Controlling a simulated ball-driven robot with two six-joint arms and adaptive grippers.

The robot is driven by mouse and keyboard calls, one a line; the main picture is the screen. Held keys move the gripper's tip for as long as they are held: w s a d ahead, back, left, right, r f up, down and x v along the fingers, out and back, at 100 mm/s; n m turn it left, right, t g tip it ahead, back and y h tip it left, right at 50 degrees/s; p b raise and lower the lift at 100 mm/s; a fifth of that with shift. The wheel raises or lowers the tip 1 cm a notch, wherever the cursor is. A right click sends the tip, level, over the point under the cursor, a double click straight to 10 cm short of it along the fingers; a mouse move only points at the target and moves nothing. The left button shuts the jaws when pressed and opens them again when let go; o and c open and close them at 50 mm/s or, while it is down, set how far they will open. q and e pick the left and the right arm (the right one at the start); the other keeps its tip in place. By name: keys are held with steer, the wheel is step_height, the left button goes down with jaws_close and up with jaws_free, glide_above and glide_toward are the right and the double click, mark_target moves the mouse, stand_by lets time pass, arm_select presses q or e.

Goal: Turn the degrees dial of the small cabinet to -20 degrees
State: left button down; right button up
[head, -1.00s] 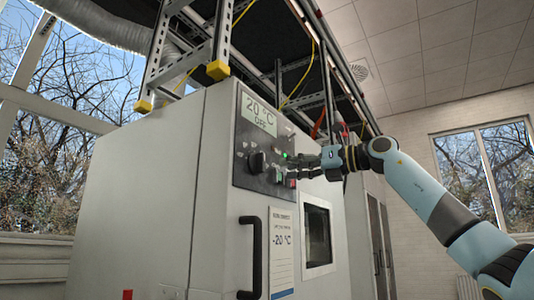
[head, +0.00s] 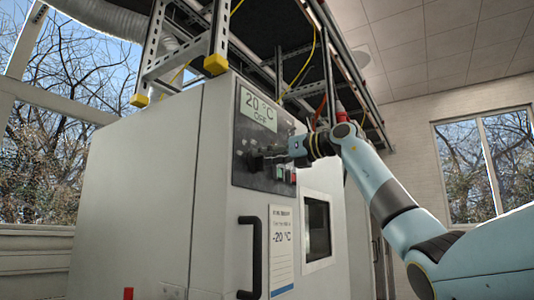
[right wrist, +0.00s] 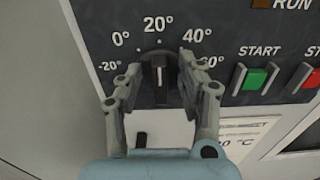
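The small cabinet (head: 140,200) is a pale grey box with a dark control panel. Its display (head: 258,109) reads 20 °C and OFF. The black degrees dial (head: 255,161) sits below the display. In the right wrist view the dial (right wrist: 159,72) has its white pointer line up at the 20° mark, with -20° and 0° to its left. My right gripper (head: 276,161) is at the panel. In the wrist view its two fingers (right wrist: 160,80) are apart, one on each side of the dial; whether they touch it I cannot tell. My left gripper is out of view.
Green START (right wrist: 255,79) and red (right wrist: 303,82) buttons sit right of the dial. Below the panel are a black door handle (head: 250,258), a paper card (head: 281,250) reading -20 °C and a small window (head: 316,230). A metal rack (head: 185,60) stands on top.

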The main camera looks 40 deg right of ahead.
steer(key=shift+c, duration=0.2)
jaws_close()
steer(key=shift+n, duration=0.4)
steer(key=n+p, duration=0.1)
steer(key=n, duration=0.4)
steer(key=a+f+n+p, duration=0.1)
steer(key=n, duration=0.4)
steer(key=n+p, duration=0.1)
steer(key=n, duration=0.4)
steer(key=shift+s+a+f+p, duration=0.15)
steer(key=shift+s+p, duration=0.15)
steer(key=shift+n, duration=0.3)
steer(key=shift+o, duration=0.2)
jaws_free()
